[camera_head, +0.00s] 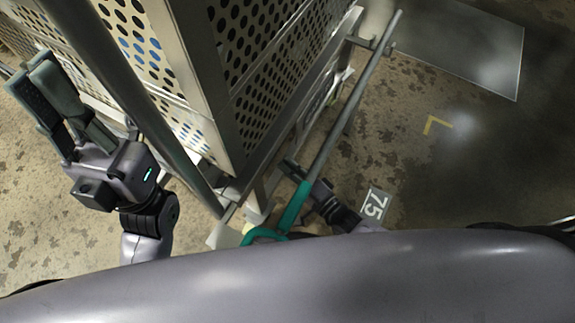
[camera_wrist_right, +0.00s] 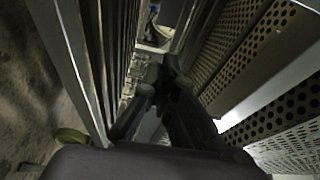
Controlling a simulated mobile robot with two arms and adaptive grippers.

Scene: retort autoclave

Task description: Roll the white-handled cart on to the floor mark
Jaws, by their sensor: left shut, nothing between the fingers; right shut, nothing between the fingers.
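A cart (camera_head: 232,145) with perforated metal walls fills the upper middle of the head view. A grey rail with a teal-green grip (camera_head: 292,208) runs along its right side; I see no white handle. Perforated panels (camera_wrist_right: 245,55) also show in the right wrist view. A yellow corner mark (camera_head: 436,124) lies on the floor right of the cart. My left gripper (camera_head: 45,90) is shut and empty, left of the cart. My right gripper (camera_head: 292,170) is shut and empty, low beside the cart, partly behind the rail; its fingers show in the wrist view (camera_wrist_right: 152,78).
A plate marked 75 (camera_head: 375,204) is near my right gripper. A grey floor panel (camera_head: 465,45) lies at the upper right. Open, stained floor is right of the rail. In the right wrist view, long bars (camera_wrist_right: 75,50) run close along the gripper's left side.

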